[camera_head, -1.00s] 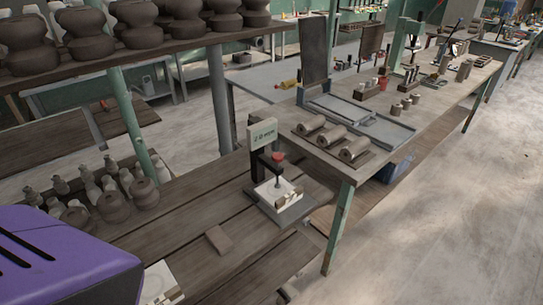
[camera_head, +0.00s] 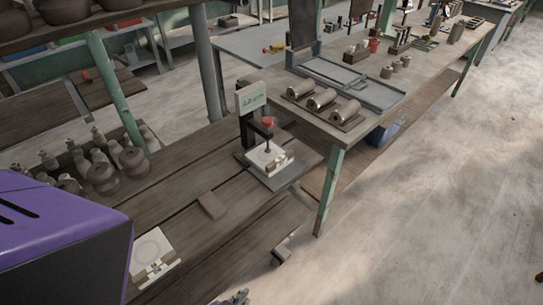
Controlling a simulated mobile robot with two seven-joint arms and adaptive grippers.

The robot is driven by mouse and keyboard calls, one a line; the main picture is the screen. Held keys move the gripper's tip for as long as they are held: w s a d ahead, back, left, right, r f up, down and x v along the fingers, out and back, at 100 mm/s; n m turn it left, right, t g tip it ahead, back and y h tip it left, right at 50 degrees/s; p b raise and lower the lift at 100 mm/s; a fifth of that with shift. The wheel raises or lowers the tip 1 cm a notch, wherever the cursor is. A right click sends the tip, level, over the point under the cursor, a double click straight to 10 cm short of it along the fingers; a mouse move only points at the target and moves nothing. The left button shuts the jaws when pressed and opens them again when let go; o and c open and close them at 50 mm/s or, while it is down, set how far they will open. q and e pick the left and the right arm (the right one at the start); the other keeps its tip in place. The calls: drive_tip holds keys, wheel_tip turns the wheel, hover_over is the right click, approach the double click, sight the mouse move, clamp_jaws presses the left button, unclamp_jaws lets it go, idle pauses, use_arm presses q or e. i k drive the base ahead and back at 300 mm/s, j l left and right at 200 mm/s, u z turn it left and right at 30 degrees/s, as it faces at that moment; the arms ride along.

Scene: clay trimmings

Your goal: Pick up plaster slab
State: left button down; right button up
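A white plaster slab (camera_head: 153,249) with a round mark on its face lies flat on the plank table at lower left. Small brown pieces sit along its front edge. A second white slab (camera_head: 266,156) lies on the grey base of a small press with a red knob (camera_head: 267,122). Pale and brown pieces are on its near edge too.
A small brown block (camera_head: 211,205) lies on the planks (camera_head: 180,205) between the two slabs. Dark pots and bottles (camera_head: 103,178) stand at the left. Clay cylinders (camera_head: 321,101) and a grey tray (camera_head: 345,80) are on the right table. Open floor lies to the right.

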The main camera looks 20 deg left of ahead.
sight(269, 165)
drive_tip(key=u, duration=1.05)
drive_tip(key=i+l+u, duration=0.15)
drive_tip(key=l+u, duration=0.85)
drive_tip(key=i, duration=0.05)
